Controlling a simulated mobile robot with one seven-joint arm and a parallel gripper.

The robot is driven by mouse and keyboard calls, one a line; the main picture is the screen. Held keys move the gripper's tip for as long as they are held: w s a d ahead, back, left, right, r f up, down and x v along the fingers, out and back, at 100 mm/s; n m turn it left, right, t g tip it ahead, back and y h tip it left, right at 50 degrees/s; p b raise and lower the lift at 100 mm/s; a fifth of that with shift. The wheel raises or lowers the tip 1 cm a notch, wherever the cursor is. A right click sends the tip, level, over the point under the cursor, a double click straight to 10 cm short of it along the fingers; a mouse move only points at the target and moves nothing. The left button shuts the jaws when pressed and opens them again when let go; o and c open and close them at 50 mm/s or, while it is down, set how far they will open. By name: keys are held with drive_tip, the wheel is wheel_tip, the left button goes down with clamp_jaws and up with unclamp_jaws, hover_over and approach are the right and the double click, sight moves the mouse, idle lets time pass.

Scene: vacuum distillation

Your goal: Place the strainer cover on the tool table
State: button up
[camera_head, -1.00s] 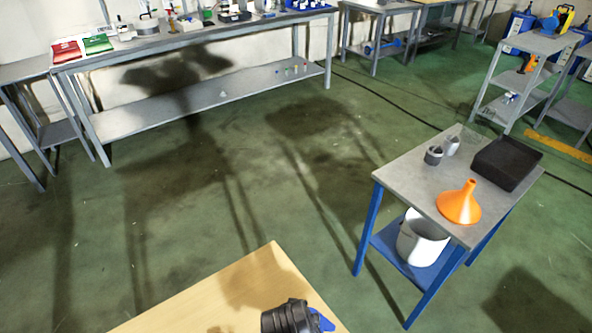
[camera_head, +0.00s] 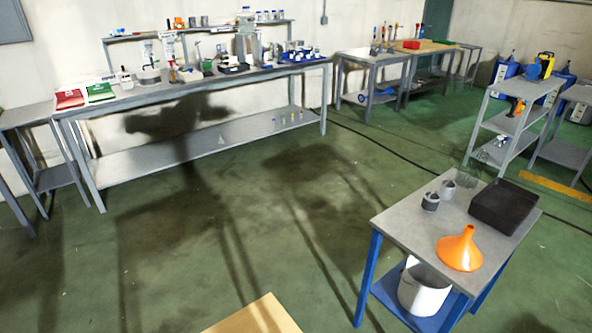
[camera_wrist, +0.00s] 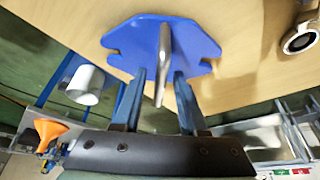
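The strainer cover appears to be the blue notched plate (camera_wrist: 190,38) with an upright metal handle (camera_wrist: 164,62), in the wrist view. It lies over a wooden tabletop (camera_wrist: 235,75); whether it rests on it I cannot tell. My gripper (camera_wrist: 160,80) has its two fingers on either side of the handle, with gaps visible on both sides. The fingers look open, not closed on it. My gripper is outside the head view. Which table is the tool table is not marked; a small grey-topped table (camera_head: 400,222) with blue legs stands at the right in the head view.
That small table bears an orange funnel (camera_head: 459,250), a black tray (camera_head: 503,207) and two small cups; a white bucket (camera_head: 424,290) sits on its lower shelf. A metal ring-shaped part (camera_wrist: 300,40) is near the cover. A long crowded bench (camera_head: 190,85) stands behind; green floor lies between.

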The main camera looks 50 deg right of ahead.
drive_tip(key=p+v, duration=0.1)
drive_tip(key=v, duration=1.1)
drive_tip(key=w+a+r+n+t+h, duration=0.1)
drive_tip(key=w+a+r+n+t, duration=0.15)
drive_tip(key=w+r+t, duration=0.6)
drive_tip(key=w+a+r+n+t, duration=0.25)
drive_tip(key=w+r, duration=0.75)
drive_tip(key=r, duration=0.8)
drive_tip(key=a+r+n+t+y, duration=0.1)
drive_tip(key=a+r+n+t, duration=0.35)
drive_tip(key=r, duration=1.15)
drive_tip(key=s+a+r+t+y, duration=0.1)
drive_tip(key=s+a+r+t, duration=0.2)
drive_tip(key=r, duration=0.3)
drive_tip(key=s+a+r+n+t+y, duration=0.1)
drive_tip(key=s+a+r+t, duration=0.1)
drive_tip(key=r, duration=0.4)
drive_tip(key=s+a+r+n+t+y, duration=0.1)
drive_tip(key=s+a+r+t+y, duration=0.1)
drive_tip(key=s+a+r+t, duration=0.1)
wheel_tip(320, 180, up, 3)
drive_tip(key=shift+s+a+f+t, duration=0.1)
drive_tip(key=shift+s+a+t, duration=0.3)
drive_tip(key=shift+a+t, duration=0.45)
drive_tip(key=shift+a, duration=0.1)
